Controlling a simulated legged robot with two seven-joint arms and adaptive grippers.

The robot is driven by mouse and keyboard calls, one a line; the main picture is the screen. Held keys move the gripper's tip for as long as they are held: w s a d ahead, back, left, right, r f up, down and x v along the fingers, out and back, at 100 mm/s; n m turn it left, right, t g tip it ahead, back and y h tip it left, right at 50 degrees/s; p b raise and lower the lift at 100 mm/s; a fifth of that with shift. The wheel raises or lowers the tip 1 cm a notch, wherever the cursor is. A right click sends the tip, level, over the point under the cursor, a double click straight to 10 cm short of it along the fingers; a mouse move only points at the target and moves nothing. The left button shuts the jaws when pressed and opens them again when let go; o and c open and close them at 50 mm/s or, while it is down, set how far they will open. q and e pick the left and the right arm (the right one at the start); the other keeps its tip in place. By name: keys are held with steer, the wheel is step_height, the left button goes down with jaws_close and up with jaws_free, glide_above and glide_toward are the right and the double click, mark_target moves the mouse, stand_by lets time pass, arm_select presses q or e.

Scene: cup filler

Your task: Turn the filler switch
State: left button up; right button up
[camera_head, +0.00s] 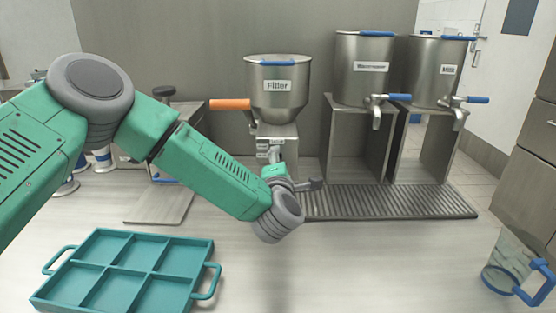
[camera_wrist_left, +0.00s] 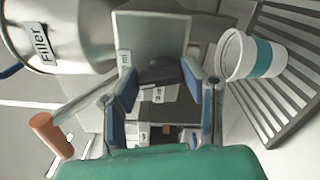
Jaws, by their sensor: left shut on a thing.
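The steel filler (camera_head: 280,107) stands at the middle back of the counter, with an orange-handled lever (camera_head: 231,105) on its left side. It also shows at the upper left of the left wrist view (camera_wrist_left: 75,42). My left gripper (camera_wrist_left: 160,80) is at the labelled front of the filler base, its fingers shut on a dark piece between the tips, which appears to be the filler switch (camera_wrist_left: 161,70). In the head view, my left wrist hides most of that spot. A white cup with a teal band (camera_wrist_left: 234,58) is right beside the gripper. My right gripper is not in view.
A teal compartment tray (camera_head: 130,237) lies front left. A clear jug with a blue handle (camera_head: 504,265) is front right. The counter's front middle is clear.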

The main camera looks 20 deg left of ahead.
arm_select(q)
steer(key=shift+d+f+m+p, duration=0.1)
steer(key=shift+f+m+p, duration=0.05)
steer(key=shift+m, duration=0.65)
steer(key=shift+f+m+p, duration=0.1)
steer(key=shift+m+p, duration=0.05)
steer(key=shift+m, duration=0.65)
steer(key=shift+s+f, duration=0.1)
steer(key=o, duration=1.2)
steer(key=shift+c, duration=0.2)
steer(key=v, duration=1.1)
steer(key=shift+s+d, duration=0.25)
steer(key=shift+s, duration=0.05)
